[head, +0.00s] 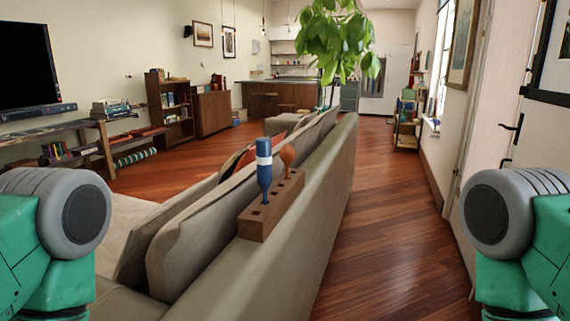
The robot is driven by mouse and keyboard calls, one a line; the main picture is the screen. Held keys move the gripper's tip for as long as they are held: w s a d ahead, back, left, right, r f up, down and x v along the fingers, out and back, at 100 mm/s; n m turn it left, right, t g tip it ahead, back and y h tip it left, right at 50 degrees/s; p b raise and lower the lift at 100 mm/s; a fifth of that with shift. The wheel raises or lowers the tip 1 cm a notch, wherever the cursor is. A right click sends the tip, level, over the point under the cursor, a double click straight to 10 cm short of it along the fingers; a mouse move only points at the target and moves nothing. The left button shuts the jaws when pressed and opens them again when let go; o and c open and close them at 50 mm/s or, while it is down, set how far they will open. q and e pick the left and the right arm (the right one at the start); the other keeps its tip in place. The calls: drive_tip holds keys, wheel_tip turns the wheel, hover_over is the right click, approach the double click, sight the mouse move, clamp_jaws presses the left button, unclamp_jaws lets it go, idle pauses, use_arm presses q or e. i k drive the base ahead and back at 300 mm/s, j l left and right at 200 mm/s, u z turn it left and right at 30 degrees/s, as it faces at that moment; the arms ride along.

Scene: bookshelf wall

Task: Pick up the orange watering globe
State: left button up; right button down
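The orange watering globe (287,155) stands upright in a brown wooden block (262,222) with square holes. The block rests on top of the sofa's back. A blue bottle-shaped object with a white band (264,170) stands in the same block, nearer to me and just left of the globe. It hides part of the block behind it. The globe's lower stem is thin and goes down to the block. My arms show only at the left and right lower edges; neither gripper is in view.
The grey-beige sofa (318,215) runs away from me through the middle. Clear wooden floor (385,200) lies to its right, with a door (480,110) beyond. A leafy plant (335,40) rises behind the sofa. A low shelf (105,140) stands along the left wall.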

sight(287, 153)
drive_tip(key=k+l+z, duration=0.1)
drive_tip(key=z, duration=0.35)
drive_tip(key=l+z, duration=0.15)
drive_tip(key=z, duration=2.05)
drive_tip(key=u, duration=2.75)
drive_tip(key=i+l+u, duration=0.6)
drive_tip(key=l+u, duration=0.2)
drive_tip(key=i+l+u, duration=0.15)
drive_tip(key=l+u, duration=0.25)
drive_tip(key=i+l+u, duration=0.1)
drive_tip(key=l+u, duration=0.3)
drive_tip(key=l, duration=0.2)
drive_tip(key=l+u, duration=0.4)
drive_tip(key=l, duration=0.15)
drive_tip(key=l+u, duration=0.45)
drive_tip(key=l, duration=0.15)
